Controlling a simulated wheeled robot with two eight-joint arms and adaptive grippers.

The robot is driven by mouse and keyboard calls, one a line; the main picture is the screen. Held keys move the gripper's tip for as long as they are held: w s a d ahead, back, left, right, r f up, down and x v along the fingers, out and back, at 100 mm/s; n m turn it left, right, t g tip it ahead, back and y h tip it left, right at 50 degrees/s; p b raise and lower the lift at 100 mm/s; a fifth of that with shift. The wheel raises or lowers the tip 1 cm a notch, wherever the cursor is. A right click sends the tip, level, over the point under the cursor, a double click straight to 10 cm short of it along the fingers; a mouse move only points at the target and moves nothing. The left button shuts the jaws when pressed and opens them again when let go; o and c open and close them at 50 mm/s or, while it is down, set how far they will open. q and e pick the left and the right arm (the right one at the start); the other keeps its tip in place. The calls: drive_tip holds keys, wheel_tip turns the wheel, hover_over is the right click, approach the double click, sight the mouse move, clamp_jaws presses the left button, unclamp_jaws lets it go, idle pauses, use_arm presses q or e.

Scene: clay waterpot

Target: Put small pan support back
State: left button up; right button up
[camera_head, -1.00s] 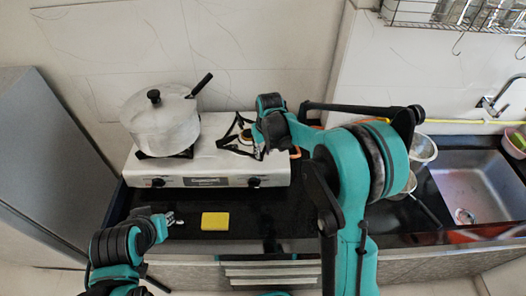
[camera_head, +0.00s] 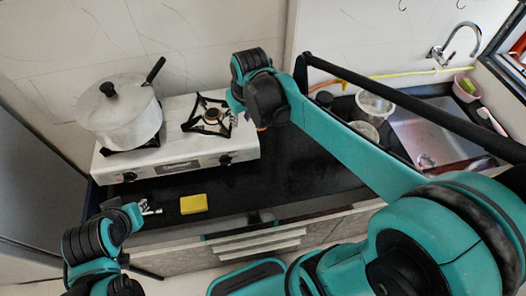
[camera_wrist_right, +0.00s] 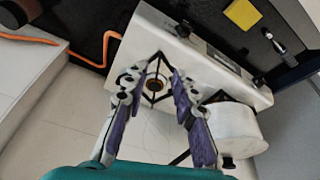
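The small pan support (camera_head: 199,126) is a black frame around the right burner (camera_head: 211,116) of the white stove (camera_head: 130,162). It looks roughly level, but I cannot tell whether it is fully seated. My right gripper (camera_head: 235,112) is just right of it in the head view. In the right wrist view its purple fingers (camera_wrist_right: 152,76) are spread, with the pan support (camera_wrist_right: 156,97) and burner showing in the gap beyond them. My left gripper (camera_head: 150,208) is low at the left, in front of the stove; its finger gap is unclear.
A white pot (camera_head: 120,118) with a lid stands on the left burner. A yellow sponge (camera_head: 193,204) lies on the black counter (camera_head: 285,170) before the stove. Bowls (camera_head: 374,106) and a sink (camera_head: 440,135) are at the right. An orange hose (camera_wrist_right: 107,47) runs beside the stove.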

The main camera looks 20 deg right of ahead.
drive_tip(key=s+d+f+m+t, duration=0.1)
drive_tip(key=s+d+f+t, duration=0.1)
drive_tip(key=s, duration=1.2)
drive_tip(key=shift+s+f+t, duration=0.35)
drive_tip(key=shift+t, duration=0.35)
